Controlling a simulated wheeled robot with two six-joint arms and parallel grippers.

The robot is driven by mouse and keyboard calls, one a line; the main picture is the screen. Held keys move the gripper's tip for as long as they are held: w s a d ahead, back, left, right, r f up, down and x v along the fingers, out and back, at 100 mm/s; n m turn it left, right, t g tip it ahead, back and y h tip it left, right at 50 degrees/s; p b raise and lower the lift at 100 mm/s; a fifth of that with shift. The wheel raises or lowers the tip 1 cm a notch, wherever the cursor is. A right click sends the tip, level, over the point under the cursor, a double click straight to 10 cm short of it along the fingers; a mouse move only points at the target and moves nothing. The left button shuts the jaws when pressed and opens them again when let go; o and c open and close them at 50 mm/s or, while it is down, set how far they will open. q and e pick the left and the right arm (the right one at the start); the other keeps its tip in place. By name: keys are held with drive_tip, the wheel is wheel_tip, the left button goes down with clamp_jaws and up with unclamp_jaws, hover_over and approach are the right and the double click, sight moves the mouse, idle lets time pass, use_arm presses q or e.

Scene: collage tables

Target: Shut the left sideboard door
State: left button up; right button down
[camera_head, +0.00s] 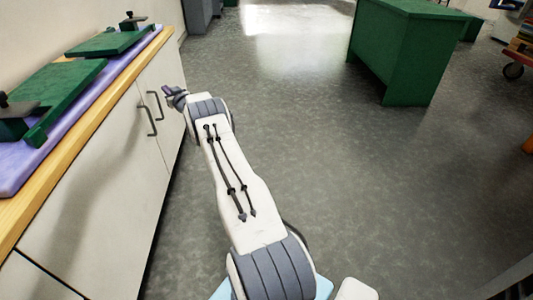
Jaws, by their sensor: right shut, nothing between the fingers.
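The pale sideboard has a near door (95,205), on the left when facing it, and a far door (165,80). Each has a dark bar handle, the near handle (147,121) and the far handle (157,104), close to the seam between them. The near door looks flush or almost flush with the front; I cannot tell if a small gap stays. My right gripper (172,92) is shut and empty, beside the far handle, in front of the doors. I cannot tell whether it touches the front. My left gripper is out of view.
The sideboard's wood-edged top (85,110) carries a purple mat (62,123) with green boards and dark clamp-like pieces. A green cabinet (405,55) stands at the upper right. A cart wheel (513,71) shows at the right edge. The grey floor between is clear.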

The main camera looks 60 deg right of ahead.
drive_tip(key=s+d+p, duration=0.3)
drive_tip(key=s+d, duration=0.3)
drive_tip(key=s, duration=0.2)
drive_tip(key=s+a+r+g+y, duration=0.1)
drive_tip(key=s+a+r+g, duration=0.15)
drive_tip(key=a, duration=0.85)
drive_tip(key=s+a+r+g+y, duration=0.1)
drive_tip(key=s+a+g, duration=0.25)
drive_tip(key=a, duration=0.65)
drive_tip(key=s+a+f+n+g+y, duration=0.1)
drive_tip(key=s+a+g, duration=0.2)
drive_tip(key=s+a, duration=0.6)
drive_tip(key=s+a+f+n+g+y, duration=0.1)
drive_tip(key=s+a+g, duration=0.35)
drive_tip(key=s, duration=0.75)
drive_tip(key=s+a+f+n+g+y, duration=0.1)
drive_tip(key=s+a, duration=0.8)
drive_tip(key=s, duration=0.2)
drive_tip(key=s+a+r+n+g+p, duration=0.1)
drive_tip(key=s+a+r+n, duration=0.25)
drive_tip(key=s+a, duration=0.25)
drive_tip(key=s+a+r+n+g+p, duration=0.1)
drive_tip(key=s+a+r+n+g, duration=0.2)
drive_tip(key=s+a, duration=0.4)
wheel_tip(320, 180, up, 37)
drive_tip(key=t+p, duration=0.1)
drive_tip(key=p, duration=3.5)
drive_tip(key=shift+w+d+f, duration=0.2)
drive_tip(key=shift+d, duration=0.05)
drive_tip(key=shift+n, duration=0.25)
